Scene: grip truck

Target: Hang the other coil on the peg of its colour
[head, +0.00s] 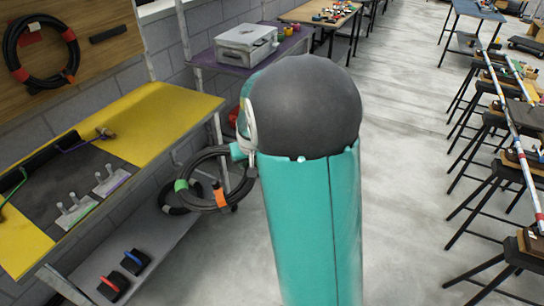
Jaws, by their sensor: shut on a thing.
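A black coil (203,205) with green and orange bands hangs from my gripper (240,150). The gripper is shut on the coil's upper right part; my arm hides some of the fingers. The coil is in the air beside the workbench's right end, in front of the lower shelf. Another black coil (11,52) with red and orange bands hangs on the wooden wall board (85,65) at upper left. Its peg is hidden or too small to tell. I cannot make out a free peg or its colour.
A yellow-topped bench (165,120) bears a dark mat, cables and small peg stands (75,212). Its lower shelf (165,245) holds red and blue items. A grey case (246,45) sits on a purple table. Stools (500,150) line the right; the floor between is clear.

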